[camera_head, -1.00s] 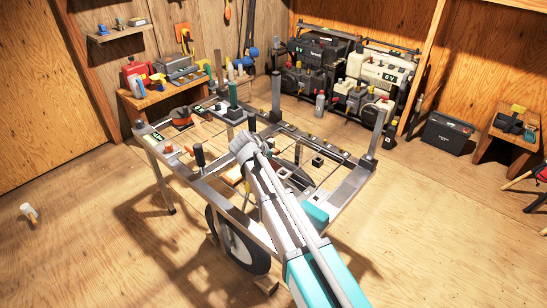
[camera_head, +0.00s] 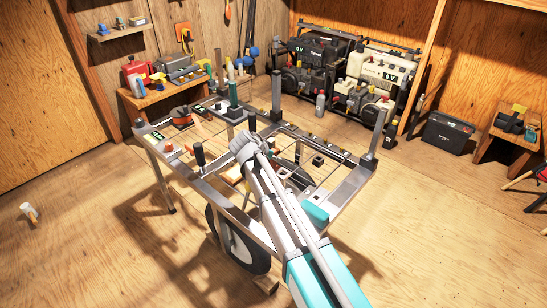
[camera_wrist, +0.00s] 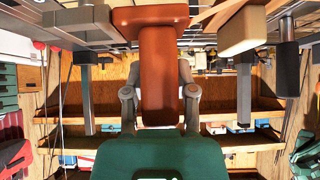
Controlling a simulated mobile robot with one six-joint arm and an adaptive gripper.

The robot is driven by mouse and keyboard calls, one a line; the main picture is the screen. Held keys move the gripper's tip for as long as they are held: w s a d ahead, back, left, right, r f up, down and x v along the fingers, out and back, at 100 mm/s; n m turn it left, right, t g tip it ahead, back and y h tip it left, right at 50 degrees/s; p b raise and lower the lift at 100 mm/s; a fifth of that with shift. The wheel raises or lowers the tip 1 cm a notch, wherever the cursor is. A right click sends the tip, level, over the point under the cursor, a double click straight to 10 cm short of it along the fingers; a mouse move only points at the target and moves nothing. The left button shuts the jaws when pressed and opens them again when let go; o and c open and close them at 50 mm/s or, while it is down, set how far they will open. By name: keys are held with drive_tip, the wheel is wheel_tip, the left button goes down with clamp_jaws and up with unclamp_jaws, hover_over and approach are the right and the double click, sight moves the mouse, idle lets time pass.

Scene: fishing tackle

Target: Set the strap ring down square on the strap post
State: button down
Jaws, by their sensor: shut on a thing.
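In the wrist view, my gripper (camera_wrist: 160,97) is shut on a smooth orange-brown piece, which I take to be the strap ring (camera_wrist: 160,55). It stands between the two grey fingers and widens into a flat cap at the top. Its opening, if any, cannot be made out. A dark green block (camera_wrist: 160,157) fills the bottom middle of this view. In the head view, my gripper and the held piece are hidden behind my arm, over the metal frame table. Several dark uprights stand on that table. I cannot tell which is the strap post.
The frame table (camera_head: 350,186) has open gaps between its bars. A black upright (camera_head: 199,155) stands left of my arm, and tall grey posts (camera_head: 276,95) stand along the back. An orange spool (camera_head: 181,115) lies at the back left.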

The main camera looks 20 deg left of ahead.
sight(274, 149)
drive_tip(key=shift+f+b, duration=2.55)
drive_tip(key=shift+f, duration=0.1)
drive_tip(key=shift+c, duration=1.7)
unclamp_jaws()
drive_tip(key=shift+r, duration=0.1)
wheel_tip(274, 149, up, 11)
drive_tip(key=p, duration=1.1)
drive_tip(key=shift+r, duration=0.15)
